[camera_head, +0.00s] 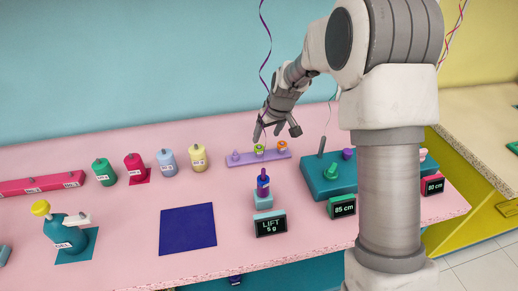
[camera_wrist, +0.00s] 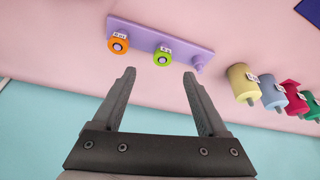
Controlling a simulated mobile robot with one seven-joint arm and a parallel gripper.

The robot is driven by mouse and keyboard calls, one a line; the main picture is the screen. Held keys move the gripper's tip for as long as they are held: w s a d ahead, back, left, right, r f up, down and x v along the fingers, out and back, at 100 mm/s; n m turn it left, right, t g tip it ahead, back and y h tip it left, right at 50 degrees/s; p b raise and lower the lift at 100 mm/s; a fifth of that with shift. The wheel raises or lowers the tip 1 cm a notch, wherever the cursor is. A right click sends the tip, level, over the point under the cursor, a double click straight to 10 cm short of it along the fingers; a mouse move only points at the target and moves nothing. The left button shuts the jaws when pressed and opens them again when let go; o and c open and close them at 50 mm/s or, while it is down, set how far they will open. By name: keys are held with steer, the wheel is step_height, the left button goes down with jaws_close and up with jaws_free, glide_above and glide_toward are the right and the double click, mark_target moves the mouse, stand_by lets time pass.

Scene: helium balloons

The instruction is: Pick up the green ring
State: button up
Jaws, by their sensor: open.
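The green ring (camera_head: 259,149) sits around a peg on the lilac rack (camera_head: 240,159) towards the back of the pink table. In the wrist view the green ring (camera_wrist: 162,57) is beyond the fingertips, a little above the gap between them, with a small white label beside it. An orange ring (camera_wrist: 118,43) is on the same rack (camera_wrist: 150,35), and it also shows in the head view (camera_head: 282,146). A third peg (camera_wrist: 197,66) is bare. My gripper (camera_wrist: 160,72) is open and empty, and in the head view (camera_head: 277,130) it hangs just above the rack, apart from the ring.
Yellow (camera_head: 197,158), blue (camera_head: 167,160), red and green bottles stand left of the rack. A teal block (camera_head: 322,185) with a tall post and a purple piece is close on the right. A small bottle stands on a pale block (camera_head: 263,201) in front. A dark blue mat (camera_head: 188,230) is bare.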

mark_target(260, 148)
steer(key=shift+a+p+x, duration=0.15)
steer(key=shift+x, duration=1.8)
steer(key=shift+a+p+x, duration=0.15)
steer(key=shift+x, duration=1.85)
jaws_close()
